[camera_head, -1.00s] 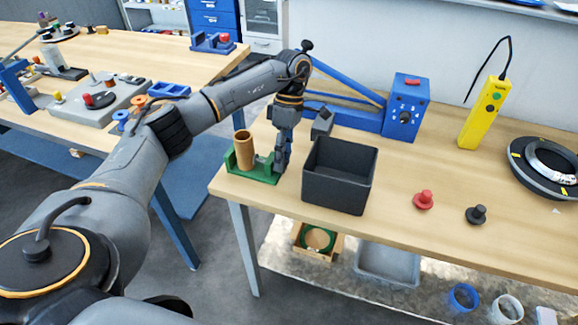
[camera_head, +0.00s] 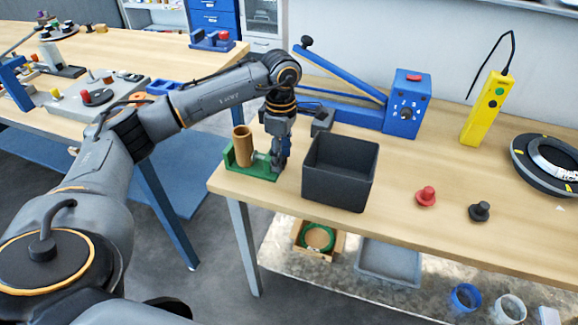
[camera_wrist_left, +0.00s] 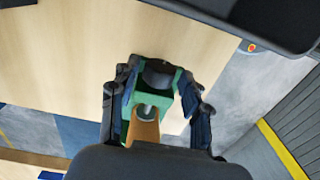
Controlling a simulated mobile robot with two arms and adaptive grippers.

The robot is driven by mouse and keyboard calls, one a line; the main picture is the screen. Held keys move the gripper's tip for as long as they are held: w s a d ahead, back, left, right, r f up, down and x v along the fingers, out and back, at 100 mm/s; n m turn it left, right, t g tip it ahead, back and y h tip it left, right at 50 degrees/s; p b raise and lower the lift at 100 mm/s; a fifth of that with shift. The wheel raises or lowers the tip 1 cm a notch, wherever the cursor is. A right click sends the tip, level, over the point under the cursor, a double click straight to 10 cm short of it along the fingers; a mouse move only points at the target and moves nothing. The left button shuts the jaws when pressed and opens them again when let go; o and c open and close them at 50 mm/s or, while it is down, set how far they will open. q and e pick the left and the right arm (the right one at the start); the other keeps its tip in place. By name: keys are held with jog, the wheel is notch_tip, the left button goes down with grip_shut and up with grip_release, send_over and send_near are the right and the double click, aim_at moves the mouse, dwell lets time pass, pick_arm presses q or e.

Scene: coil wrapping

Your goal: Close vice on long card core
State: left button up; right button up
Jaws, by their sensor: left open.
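The brown card core (camera_head: 243,148) stands upright in the green vice (camera_head: 240,167) at the table's left front corner. Both also show in the left wrist view, the core (camera_wrist_left: 146,129) low in the middle and the vice (camera_wrist_left: 166,104) around it. My left gripper (camera_head: 279,160) points down at the vice's right end, where the handle side is partly hidden. In the left wrist view my open left gripper (camera_wrist_left: 160,82) has a finger on each side of the vice's end. I cannot tell whether the fingers touch it. My right gripper is not in view.
A black bin (camera_head: 340,172) stands close to the right of my left gripper. Behind are a blue machine with a slanted arm (camera_head: 405,105) and a yellow controller (camera_head: 485,112). A red knob (camera_head: 426,197) and a black knob (camera_head: 479,212) lie right of the bin.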

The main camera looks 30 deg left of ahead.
pick_arm(q)
jog(key=t+b, duration=0.1)
jog(key=b, duration=0.1)
jog(key=t+b, duration=0.2)
jog(key=b, duration=0.1)
jog(key=shift+s+f+y, duration=0.4)
jog(key=shift+r+t+b, duration=0.15)
jog(key=shift+t+b, duration=0.15)
jog(key=shift+b, duration=0.25)
jog(key=shift+r, duration=0.25)
